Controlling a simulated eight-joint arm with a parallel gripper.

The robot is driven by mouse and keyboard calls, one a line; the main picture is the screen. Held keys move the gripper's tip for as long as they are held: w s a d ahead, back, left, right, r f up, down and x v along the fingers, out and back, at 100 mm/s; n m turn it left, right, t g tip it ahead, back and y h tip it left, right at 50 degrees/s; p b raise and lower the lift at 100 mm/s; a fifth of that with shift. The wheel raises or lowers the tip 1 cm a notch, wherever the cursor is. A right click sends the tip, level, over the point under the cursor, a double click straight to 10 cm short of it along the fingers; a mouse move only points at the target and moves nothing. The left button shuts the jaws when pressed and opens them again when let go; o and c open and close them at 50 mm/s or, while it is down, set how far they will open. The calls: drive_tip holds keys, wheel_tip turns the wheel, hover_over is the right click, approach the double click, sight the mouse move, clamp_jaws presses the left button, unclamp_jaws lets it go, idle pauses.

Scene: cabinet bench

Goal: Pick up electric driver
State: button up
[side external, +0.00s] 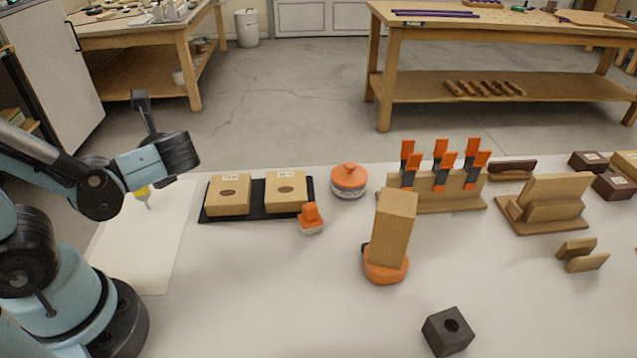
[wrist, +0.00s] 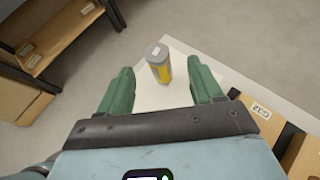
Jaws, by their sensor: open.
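A yellow and grey cylindrical thing (wrist: 158,66), which looks like the electric driver, shows in the wrist view over the white mat, just beyond my fingertips. In the side view, a small yellow and pale part of it (side external: 143,194) shows below my arm; the rest is hidden. My gripper (wrist: 161,75) is open, its two green fingers spread to the left and right of the thing, with clear gaps on both sides. In the side view the fingers are hidden behind my arm.
The white mat (side external: 157,260) is mostly bare. Right of it, a black tray (side external: 256,205) holds two wooden boxes. An orange-lidded jar (side external: 348,181), a wooden block (side external: 394,230), a clamp rack (side external: 430,195) and a dark cube (side external: 447,330) stand farther right. The front middle bench is clear.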

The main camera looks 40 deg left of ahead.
drive_tip(key=shift+s+x, duration=0.2)
drive_tip(key=shift+x, duration=2.2)
clamp_jaws()
